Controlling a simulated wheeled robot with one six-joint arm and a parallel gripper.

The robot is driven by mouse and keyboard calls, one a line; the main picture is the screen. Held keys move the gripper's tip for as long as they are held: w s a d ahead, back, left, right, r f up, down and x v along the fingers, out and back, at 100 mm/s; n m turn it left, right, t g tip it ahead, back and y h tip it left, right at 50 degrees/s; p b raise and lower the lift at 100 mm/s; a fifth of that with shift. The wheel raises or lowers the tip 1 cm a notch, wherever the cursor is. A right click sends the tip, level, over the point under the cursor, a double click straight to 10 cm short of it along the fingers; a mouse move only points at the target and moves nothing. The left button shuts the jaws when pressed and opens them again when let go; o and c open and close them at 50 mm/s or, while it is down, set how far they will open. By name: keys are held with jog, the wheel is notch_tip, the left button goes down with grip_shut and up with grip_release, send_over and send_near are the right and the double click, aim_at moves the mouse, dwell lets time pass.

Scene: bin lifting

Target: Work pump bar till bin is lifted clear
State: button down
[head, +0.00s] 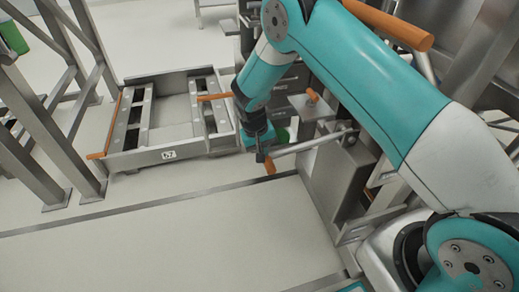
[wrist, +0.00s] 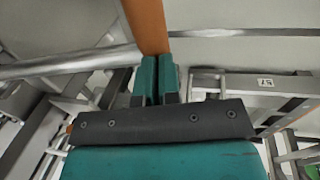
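The pump bar (head: 315,143) is a steel rod that slants from the steel pump unit (head: 340,175) down to the left. It ends in an orange grip (head: 270,168). In the wrist view the orange grip (wrist: 147,25) runs up from my fingertips, and the steel rod (wrist: 60,65) comes in from the left. My gripper (head: 262,152) is at the bar's end, its teal fingers (wrist: 158,72) side by side with only a thin slit between them. I cannot tell if they touch the bar. A low steel bin or frame (head: 168,154) with a number tag stands left of the pump.
Steel posts (head: 35,130) stand at the left, and more steel framing (head: 475,60) stands at the right. An orange bar end (head: 213,97) sticks out over the low frame. The pale floor (head: 200,240) in front is clear.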

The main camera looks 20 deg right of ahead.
jog(key=shift+x, duration=0.8)
jog(key=shift+s+r, duration=0.15)
jog(key=shift+r+p, duration=0.3)
jog(key=shift+r, duration=0.05)
jog(key=a+p+v, duration=0.1)
jog(key=p+v, duration=0.3)
jog(key=v, duration=1)
jog(key=shift+a, duration=0.2)
jog(key=shift+r+p, duration=0.2)
jog(key=shift+p, duration=0.1)
jog(key=d+r+m+y+p, duration=0.1)
jog(key=d+r+m+p, duration=0.4)
jog(key=m, duration=1.3)
jog(key=shift+r, duration=0.8)
jog(key=shift+s+d+f, duration=0.1)
